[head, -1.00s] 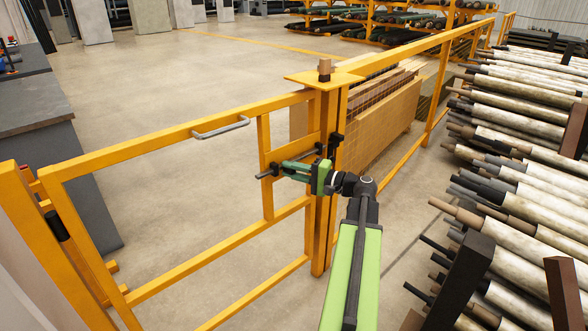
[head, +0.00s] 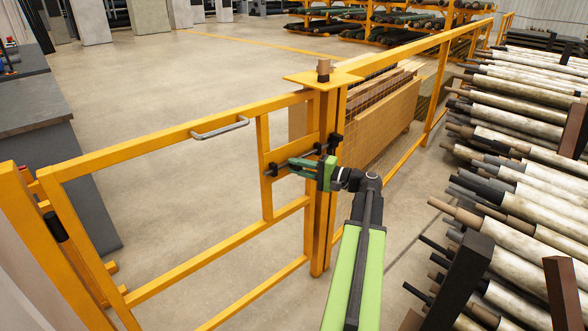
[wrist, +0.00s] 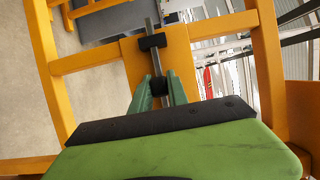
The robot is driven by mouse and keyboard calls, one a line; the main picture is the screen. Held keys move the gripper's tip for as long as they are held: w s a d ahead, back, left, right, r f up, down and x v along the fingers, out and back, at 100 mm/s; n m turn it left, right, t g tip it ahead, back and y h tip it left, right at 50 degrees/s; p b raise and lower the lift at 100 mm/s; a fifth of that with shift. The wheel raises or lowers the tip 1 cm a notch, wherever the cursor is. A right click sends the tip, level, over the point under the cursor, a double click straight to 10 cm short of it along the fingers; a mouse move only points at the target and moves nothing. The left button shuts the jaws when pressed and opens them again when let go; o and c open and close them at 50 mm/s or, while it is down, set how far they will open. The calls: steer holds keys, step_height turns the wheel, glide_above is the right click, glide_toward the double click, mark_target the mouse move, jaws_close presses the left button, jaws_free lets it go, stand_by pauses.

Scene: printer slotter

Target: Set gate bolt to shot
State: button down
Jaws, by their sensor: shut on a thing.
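The yellow gate (head: 160,147) stands closed up against the yellow post (head: 318,225). The gate bolt is a thin grey rod (wrist: 150,23) in black guides on the gate's yellow plate (wrist: 178,55). Black fittings (head: 335,143) are at the post side. My gripper (head: 295,163) is at the bolt from the near side. In the wrist view, its green fingers (wrist: 160,85) are shut on the bolt's black knob (wrist: 158,84). The rod's left end shows only a little past the left guide (head: 270,170). The fingers hide part of the rod, and I cannot tell how deep its right end sits.
A grey pull handle (head: 220,128) is on the gate's top rail. A rack of long rollers (head: 520,150) stands close on the right. A grey bench (head: 50,150) is beyond the gate at left. Flat boards (head: 375,125) stand behind the post. The floor beyond is clear.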

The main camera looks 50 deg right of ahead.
steer(key=shift+d, duration=1.15)
steer(key=c, duration=1.3)
jaws_free()
steer(key=shift+s, duration=0.1)
steer(key=v, duration=1.7)
steer(key=shift+s, duration=0.2)
